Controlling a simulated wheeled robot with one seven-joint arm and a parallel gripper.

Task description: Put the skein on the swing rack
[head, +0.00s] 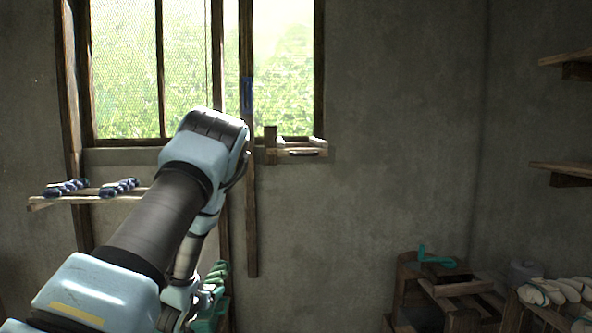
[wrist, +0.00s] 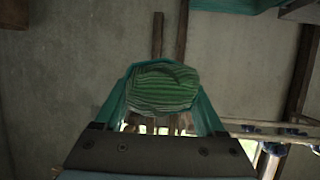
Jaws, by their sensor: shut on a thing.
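A green striped skein (wrist: 164,92) is held between the teal fingers of my gripper (wrist: 162,88) in the wrist view. The gripper is shut on it, and the skein hides part of what lies behind. A wooden rack (head: 98,199) with blue and white skeins (head: 67,187) stands out at the left below the window. Rails with blue skeins (wrist: 284,131) also show at the right in the wrist view, apart from the held skein.
A wooden stand (head: 440,290) with a teal item (head: 436,258) and a tray of pale bundles (head: 556,292) are at the lower right. Shelves (head: 566,58) stick out at the right. The middle wall is bare.

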